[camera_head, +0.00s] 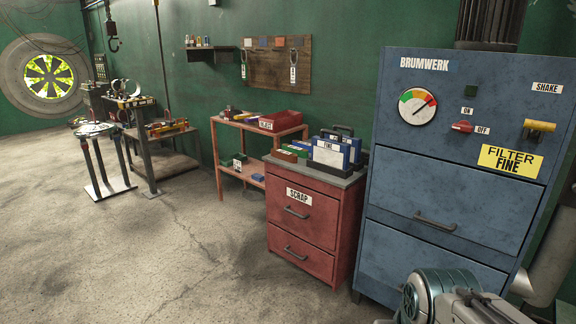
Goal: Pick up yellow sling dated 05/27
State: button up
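I cannot make out a yellow sling or a 05/27 date anywhere in this view. Two small light tags hang from the brown wall board (277,73), one at its left side and one towards its right, but their print is too small to read. Part of my own arm shows at the bottom right edge. My gripper itself is not in view.
A blue BRUMWERK cabinet (440,190) fills the right. A red SCRAP drawer cabinet (304,232) with binders stands beside it. An orange shelf rack (256,129), benches and a hanging hook (112,36) are further left. Concrete floor (130,260) at front left is clear.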

aim_at(243, 116)
jog(key=u, duration=0.65)
jog(key=i, duration=1.8)
jog(key=u, duration=0.65)
jog(key=i, duration=1.55)
jog(key=z, duration=0.3)
jog(key=i, duration=1.65)
jog(key=z, duration=0.75)
jog(key=i, duration=1.25)
jog(key=z, duration=0.5)
